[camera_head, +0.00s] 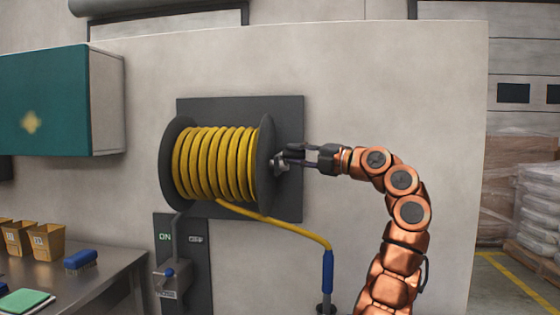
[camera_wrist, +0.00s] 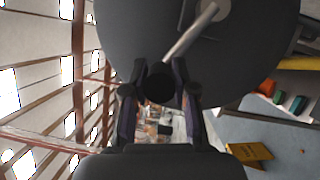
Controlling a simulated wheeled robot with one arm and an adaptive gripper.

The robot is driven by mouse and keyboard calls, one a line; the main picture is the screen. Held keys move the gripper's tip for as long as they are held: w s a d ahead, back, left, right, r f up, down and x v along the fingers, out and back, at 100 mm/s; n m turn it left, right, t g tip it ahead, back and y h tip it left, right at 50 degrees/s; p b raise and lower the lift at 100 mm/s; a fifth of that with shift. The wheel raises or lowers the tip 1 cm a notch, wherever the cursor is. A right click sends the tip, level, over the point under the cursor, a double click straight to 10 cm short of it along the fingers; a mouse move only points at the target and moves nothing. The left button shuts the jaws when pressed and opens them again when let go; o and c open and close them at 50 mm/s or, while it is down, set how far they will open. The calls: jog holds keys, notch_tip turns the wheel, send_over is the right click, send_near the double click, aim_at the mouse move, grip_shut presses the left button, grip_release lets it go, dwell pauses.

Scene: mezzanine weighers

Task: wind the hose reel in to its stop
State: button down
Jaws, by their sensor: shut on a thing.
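The hose reel (camera_head: 265,165) is mounted on a dark wall plate, with several turns of yellow hose (camera_head: 212,164) around its drum. The hose's free end runs down to the right to a blue nozzle (camera_head: 328,272). My gripper (camera_head: 290,155) is at the reel's right side. In the wrist view, my gripper (camera_wrist: 160,84) is shut on the dark knob of the crank handle (camera_wrist: 159,88). The crank's pale metal arm (camera_wrist: 190,34) runs from the knob up to the hub on the dark reel disc (camera_wrist: 120,30). The gripper partly hides the crank in the head view.
A valve box (camera_head: 170,281) with a blue knob sits below the reel. Wall right of the reel is bare.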

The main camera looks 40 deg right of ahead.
jog(key=shift+s+a+f+b, duration=0.1)
jog(key=shift+s+f+b, duration=0.1)
jog(key=shift+f+b, duration=0.9)
jog(key=c, duration=0.9)
grip_release()
jog(key=shift+r, duration=0.1)
jog(key=v, duration=1.2)
jog(key=shift+a, duration=0.1)
